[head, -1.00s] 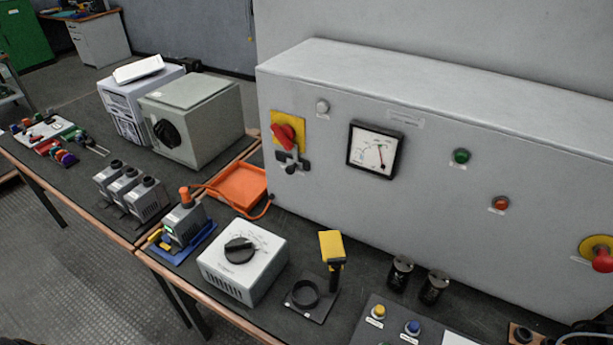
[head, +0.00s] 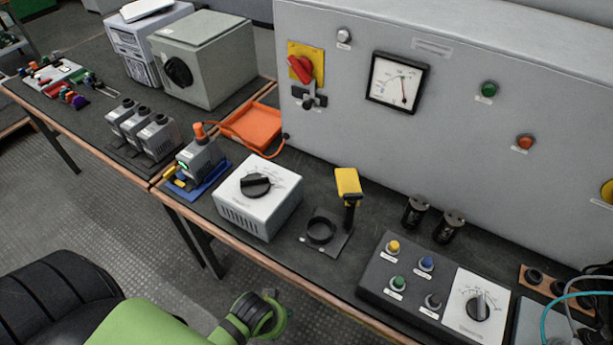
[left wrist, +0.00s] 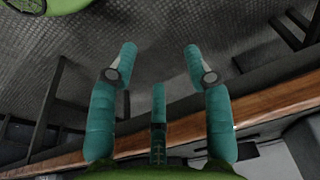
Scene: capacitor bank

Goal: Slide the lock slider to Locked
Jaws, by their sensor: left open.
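A small dark slider with a grey knob (head: 309,99), which looks like the lock slider, sits on the grey cabinet front. It is just below the red rotary handle (head: 300,68) on its yellow plate. Its lock marking is too small to read. My left gripper (head: 273,308) is low at the front of the bench, beyond the bench edge and far from the slider. In the left wrist view its teal fingers (left wrist: 160,55) are spread with nothing between them. My right gripper is not in view.
On the bench between my left arm and the cabinet stand a white dial box (head: 262,215), a yellow-topped tool on a stand (head: 348,186) and an orange tray (head: 262,128). The bench's wooden edge (head: 262,261) runs beside my left gripper.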

